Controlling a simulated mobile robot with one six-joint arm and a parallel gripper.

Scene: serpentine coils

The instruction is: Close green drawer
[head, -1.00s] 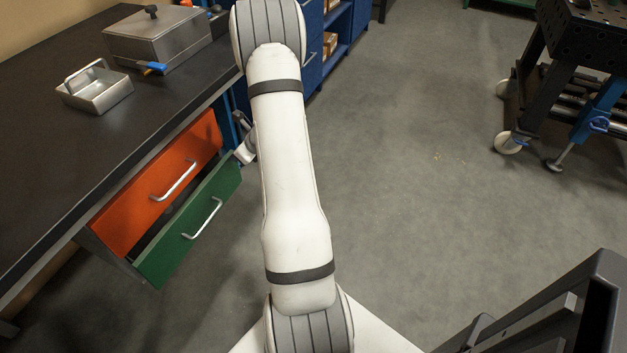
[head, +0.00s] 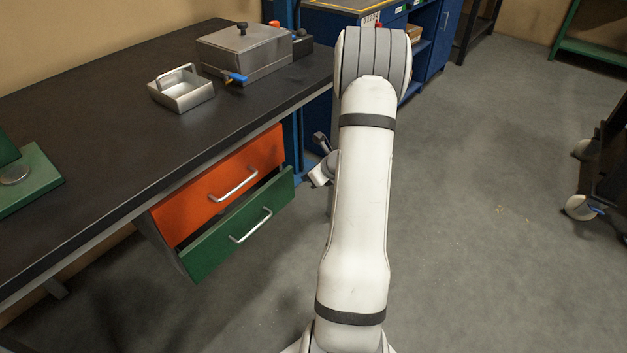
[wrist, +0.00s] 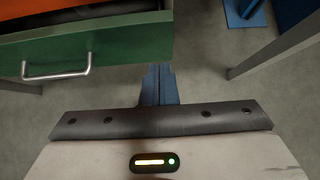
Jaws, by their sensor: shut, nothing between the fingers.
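The green drawer (head: 213,251) under the workbench is pulled out, with a dark gap visible behind the top of its front. It has a silver bar handle (head: 250,226). In the wrist view, the green drawer front (wrist: 122,45) fills the upper left, with its handle (wrist: 57,70) at the left. My gripper (wrist: 158,72) is shut and empty, its fingers pointing up the picture, beside the right end of the drawer front. I cannot tell whether they touch it. In the head view my arm hides most of the gripper.
The orange drawer (head: 205,204) sits just above the green one. The black workbench top (head: 110,120) carries a metal tray (head: 185,96), a lidded metal box (head: 245,58) and a green object (head: 32,180). Blue shelving (head: 430,45) stands behind. The floor at right is open up to a wheeled stand (head: 600,160).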

